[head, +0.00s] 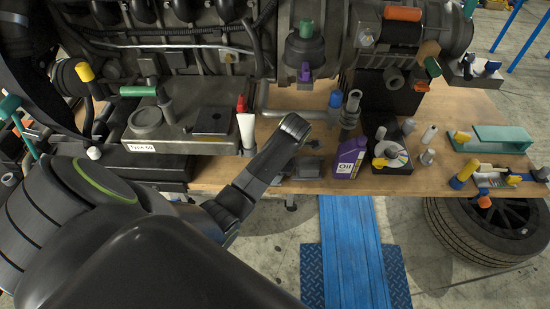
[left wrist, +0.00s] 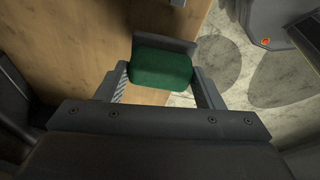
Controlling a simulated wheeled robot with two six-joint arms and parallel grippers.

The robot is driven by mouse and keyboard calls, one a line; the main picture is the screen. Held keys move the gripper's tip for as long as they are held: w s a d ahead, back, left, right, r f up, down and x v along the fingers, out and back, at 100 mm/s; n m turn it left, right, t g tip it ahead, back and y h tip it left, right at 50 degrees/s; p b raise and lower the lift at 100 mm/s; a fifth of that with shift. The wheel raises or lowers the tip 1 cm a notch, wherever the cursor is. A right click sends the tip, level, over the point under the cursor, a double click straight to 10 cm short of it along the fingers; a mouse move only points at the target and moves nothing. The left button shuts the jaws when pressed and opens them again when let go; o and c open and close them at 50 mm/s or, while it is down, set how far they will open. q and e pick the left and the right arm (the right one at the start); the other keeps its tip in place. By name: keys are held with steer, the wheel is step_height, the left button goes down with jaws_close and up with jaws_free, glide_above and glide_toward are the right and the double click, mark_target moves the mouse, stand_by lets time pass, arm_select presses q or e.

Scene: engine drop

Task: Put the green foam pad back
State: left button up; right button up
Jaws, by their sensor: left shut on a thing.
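The green foam pad (left wrist: 162,68) shows in the left wrist view as a dark green block with rounded ends. My left gripper (left wrist: 161,78) is shut on it, with one finger at each side. A grey plate (left wrist: 165,42) sits right against the pad's far side; I cannot tell whether they are joined. In the head view my left arm reaches over the bench's front edge, and the pad is not visible there. My right gripper is not in view.
The wooden bench (head: 240,178) carries an engine block (head: 205,60) behind my arm. A purple oil bottle (head: 349,157), a red-capped tube (head: 245,125) and several small parts stand nearby. A teal tray (head: 495,138) lies at the right. A tyre (head: 460,235) lies below the bench.

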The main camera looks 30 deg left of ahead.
arm_select(q)
steer(key=w+a, duration=0.1)
steer(key=w, duration=0.1)
steer(key=shift+w+a+r+p, duration=0.15)
steer(key=shift+w+a+p, duration=0.2)
steer(key=shift+w+a, duration=0.15)
steer(key=shift+w, duration=0.05)
steer(key=shift+f+p, duration=0.4)
steer(key=shift+f, duration=0.25)
steer(key=o, duration=0.9)
steer(key=shift+f, duration=0.2)
